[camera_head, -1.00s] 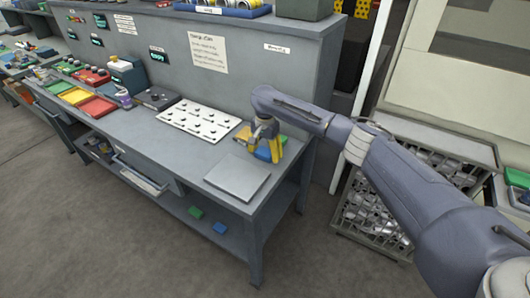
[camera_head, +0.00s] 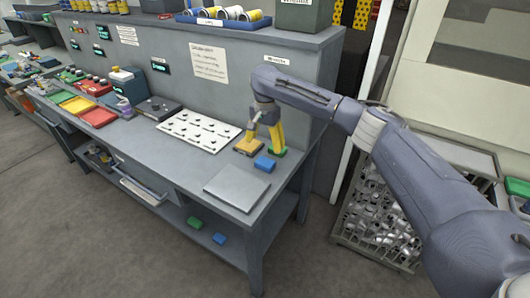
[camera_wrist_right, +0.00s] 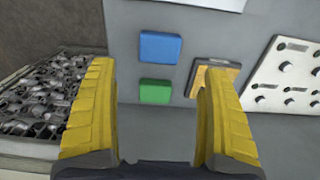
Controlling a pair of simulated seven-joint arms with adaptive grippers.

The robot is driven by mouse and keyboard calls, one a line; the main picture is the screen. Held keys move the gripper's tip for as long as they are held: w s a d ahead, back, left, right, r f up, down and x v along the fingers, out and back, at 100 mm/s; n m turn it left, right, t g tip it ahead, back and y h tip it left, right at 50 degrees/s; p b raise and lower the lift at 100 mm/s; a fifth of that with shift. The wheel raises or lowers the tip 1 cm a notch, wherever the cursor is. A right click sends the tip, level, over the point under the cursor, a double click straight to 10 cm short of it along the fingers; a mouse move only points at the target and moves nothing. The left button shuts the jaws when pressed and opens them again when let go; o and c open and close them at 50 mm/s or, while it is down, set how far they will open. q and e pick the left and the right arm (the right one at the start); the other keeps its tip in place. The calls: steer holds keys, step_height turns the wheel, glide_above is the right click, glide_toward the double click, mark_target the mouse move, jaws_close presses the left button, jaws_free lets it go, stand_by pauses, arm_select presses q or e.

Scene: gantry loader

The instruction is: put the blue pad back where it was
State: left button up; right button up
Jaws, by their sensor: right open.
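A blue pad (camera_head: 264,164) lies flat on the grey workbench, behind the silver-grey plate; it also shows in the right wrist view (camera_wrist_right: 160,47). A green pad (camera_wrist_right: 155,92) lies beside it, partly hidden by a finger in the head view. My right gripper (camera_head: 263,149) is open, its yellow fingers spread wide above the bench near the pads. In the right wrist view the gripper (camera_wrist_right: 160,72) has nothing between its fingers but a view of the pads below. Another blue pad (camera_head: 219,239) lies on the lower shelf. My left gripper is not in view.
An orange-topped block (camera_wrist_right: 220,72) lies beside the pads. A white panel with knobs (camera_head: 198,131) and a grey plate (camera_head: 237,187) are on the bench. A wire crate of metal parts (camera_head: 378,218) stands at the right. Another green pad (camera_head: 194,223) is on the shelf.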

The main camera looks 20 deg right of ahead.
steer(key=shift+r, duration=1.3)
